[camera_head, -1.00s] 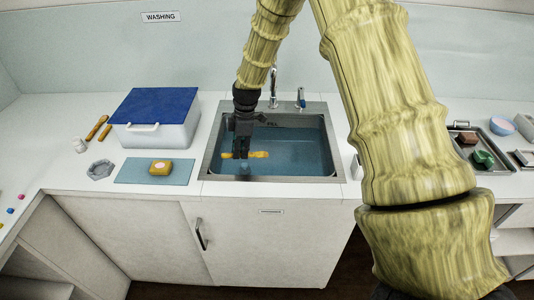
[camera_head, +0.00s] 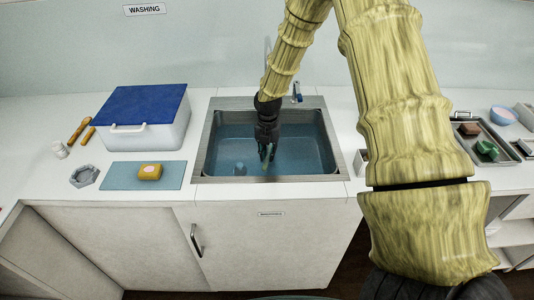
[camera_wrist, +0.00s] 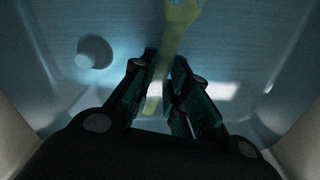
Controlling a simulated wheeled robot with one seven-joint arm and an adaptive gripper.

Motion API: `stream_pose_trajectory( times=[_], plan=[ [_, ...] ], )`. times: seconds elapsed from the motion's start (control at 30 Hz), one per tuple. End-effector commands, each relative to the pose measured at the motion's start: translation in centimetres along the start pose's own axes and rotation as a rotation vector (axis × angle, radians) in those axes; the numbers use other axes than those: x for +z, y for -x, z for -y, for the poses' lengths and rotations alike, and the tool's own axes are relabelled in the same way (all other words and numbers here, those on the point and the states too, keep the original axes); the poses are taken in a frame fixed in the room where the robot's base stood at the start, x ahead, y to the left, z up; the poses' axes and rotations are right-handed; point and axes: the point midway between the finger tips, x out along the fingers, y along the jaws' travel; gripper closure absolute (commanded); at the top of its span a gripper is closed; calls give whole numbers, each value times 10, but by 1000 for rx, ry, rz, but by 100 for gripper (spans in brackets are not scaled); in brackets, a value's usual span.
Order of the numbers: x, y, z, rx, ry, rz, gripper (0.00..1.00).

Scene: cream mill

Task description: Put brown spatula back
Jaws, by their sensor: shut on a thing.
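My gripper (camera_head: 267,157) reaches down into the water-filled sink (camera_head: 200,160). In the wrist view, my gripper (camera_wrist: 163,75) is shut on a yellowish spatula (camera_wrist: 181,17). Its wider end points away from me and its thin handle runs back between the fingers. The water tints its colour, so I cannot tell whether it is the brown one. In the head view the spatula is barely visible, seen nearly end-on beside the fingers. Two brown wooden tools (camera_head: 78,130) lie on the counter at the left.
A white box with a blue lid (camera_head: 147,105), a blue mat (camera_head: 172,177) with a yellow block (camera_head: 150,172), and a grey hexagonal dish (camera_head: 84,176) stand left of the sink. A grey knob (camera_wrist: 94,52) rises inside the sink. Trays (camera_head: 484,137) stand far right.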

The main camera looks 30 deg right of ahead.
Motion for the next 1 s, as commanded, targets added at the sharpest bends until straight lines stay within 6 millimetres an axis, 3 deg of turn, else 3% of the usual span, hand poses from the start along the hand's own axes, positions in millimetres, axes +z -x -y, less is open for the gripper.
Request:
stream_pose_trajectory(
  times=[0.5,1.0],
  plan=[
    [2,-42,4,-1,-7,0,100],
    [2,-45,5,0,-8,0,100]
  ],
)
